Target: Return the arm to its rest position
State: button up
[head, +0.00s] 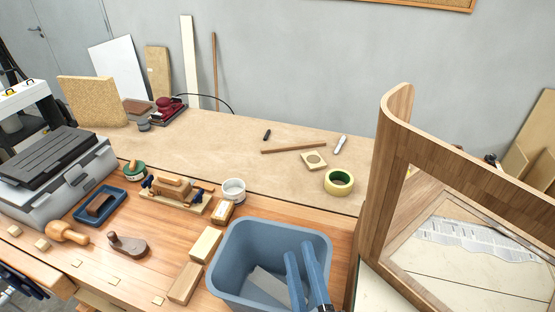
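The wooden workbench (150,228) fills the lower left and middle of the view. A bent wooden panel (388,150) with a rounded upper corner and a rectangular opening stands at the right.
The middle back board (225,140) is mostly clear.

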jog(key=w+a+r+n+t+y+b, duration=0.1)
jog(key=w+a+r+n, duration=0.15)
jog(key=r+n, duration=0.65)
jog(key=w+a+r+n+t+y+b, duration=0.1)
jog(key=w+a+r+n, duration=0.15)
jog(key=r+n, duration=0.6)
jog(key=s+r+n+t+h, duration=0.2)
jog(key=s+r+n+t, duration=0.1)
jog(key=r, duration=0.8)
jog(key=s+d+r+n+t+h+b, duration=0.1)
jog(key=s+r+n+t+h, duration=0.2)
jog(key=r, duration=0.9)
jog(key=s, duration=0.2)
jog(key=shift+s+d+r, duration=0.2)
jog(key=shift+s+d, duration=0.05)
jog(key=shift+s, duration=0.05)
